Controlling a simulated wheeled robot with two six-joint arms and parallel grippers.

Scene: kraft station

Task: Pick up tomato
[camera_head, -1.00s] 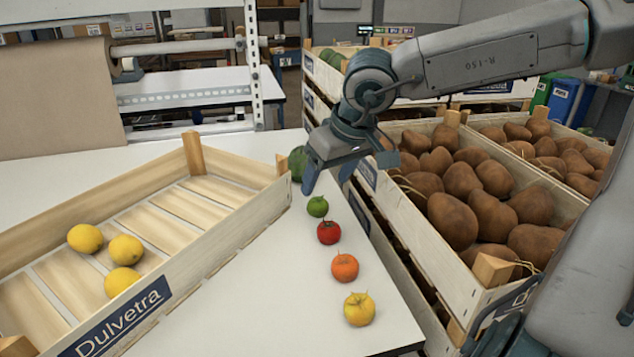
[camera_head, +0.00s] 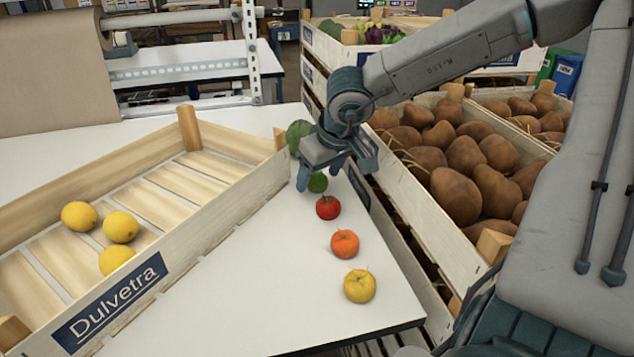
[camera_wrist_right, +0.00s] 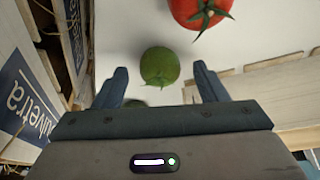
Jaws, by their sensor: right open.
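A row of round fruits lies on the white table. The red tomato (camera_head: 328,208) has a green stem and also shows at the top of the right wrist view (camera_wrist_right: 199,11). A green tomato (camera_head: 317,183) lies just behind it, and in the wrist view it (camera_wrist_right: 160,66) sits between the two fingers. An orange tomato (camera_head: 344,243) and a yellow one (camera_head: 359,286) lie nearer the front. My right gripper (camera_head: 335,174) is open, empty and pointing down over the green tomato, partly hiding it. My left gripper is not in view.
A wooden crate (camera_head: 228,231) labelled Dulvetra stands left of the row, holding a few yellow lemons (camera_head: 121,227). Stacked crates of brown produce (camera_head: 464,157) stand close on the right. A larger dark green item (camera_head: 298,135) lies behind the gripper.

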